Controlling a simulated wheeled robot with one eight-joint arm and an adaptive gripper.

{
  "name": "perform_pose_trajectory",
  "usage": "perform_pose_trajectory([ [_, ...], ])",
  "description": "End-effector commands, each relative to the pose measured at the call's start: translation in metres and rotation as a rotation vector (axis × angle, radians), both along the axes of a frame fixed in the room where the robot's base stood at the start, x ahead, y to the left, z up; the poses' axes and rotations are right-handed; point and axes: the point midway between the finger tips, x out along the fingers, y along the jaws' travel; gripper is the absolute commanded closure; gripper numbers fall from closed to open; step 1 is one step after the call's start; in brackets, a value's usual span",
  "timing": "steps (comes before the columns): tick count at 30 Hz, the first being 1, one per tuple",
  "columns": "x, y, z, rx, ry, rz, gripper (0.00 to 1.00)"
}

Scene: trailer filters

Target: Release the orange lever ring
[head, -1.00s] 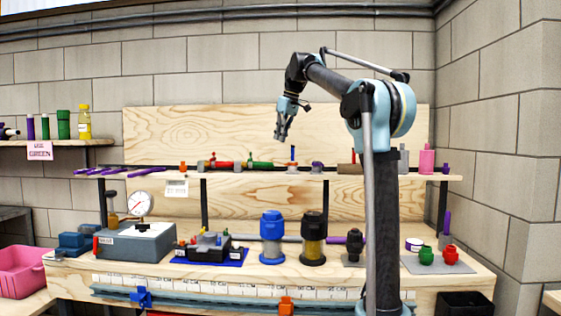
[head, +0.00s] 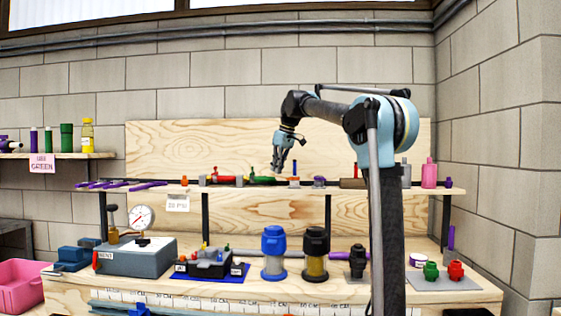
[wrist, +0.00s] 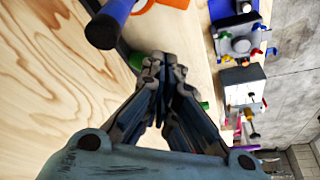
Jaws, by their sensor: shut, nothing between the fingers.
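The orange ring (head: 294,181) sits on the upper shelf with a blue lever (head: 295,167) standing up from it. In the wrist view part of the orange ring (wrist: 160,3) shows at the top edge, cut off by the frame, beside the thick blue lever (wrist: 110,22). My gripper (head: 276,168) is just left of the ring in the head view, close above the shelf. In the wrist view my gripper (wrist: 164,65) has its fingers together and empty, apart from the blue lever. The fingers hide part of the shelf.
A green-levered valve (head: 262,179) lies on the shelf close under my gripper, with a red-levered one (head: 222,180) to its left. A purple fitting (head: 319,182) stands right of the ring. Below, the bench holds a gauge box (head: 135,258) and blue canister (head: 274,254).

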Motion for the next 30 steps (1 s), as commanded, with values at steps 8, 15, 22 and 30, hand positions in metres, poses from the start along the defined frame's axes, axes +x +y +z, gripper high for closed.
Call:
perform_pose_trajectory([
  [8,-0.008,-0.01,-0.022,0.0,0.001,-0.002,1.0],
  [15,-0.018,-0.024,-0.021,0.0,0.0,-0.001,1.0],
  [22,-0.019,-0.027,-0.021,0.0,0.0,-0.001,1.0],
  [30,-0.02,-0.025,-0.021,0.0,0.0,0.005,1.0],
])
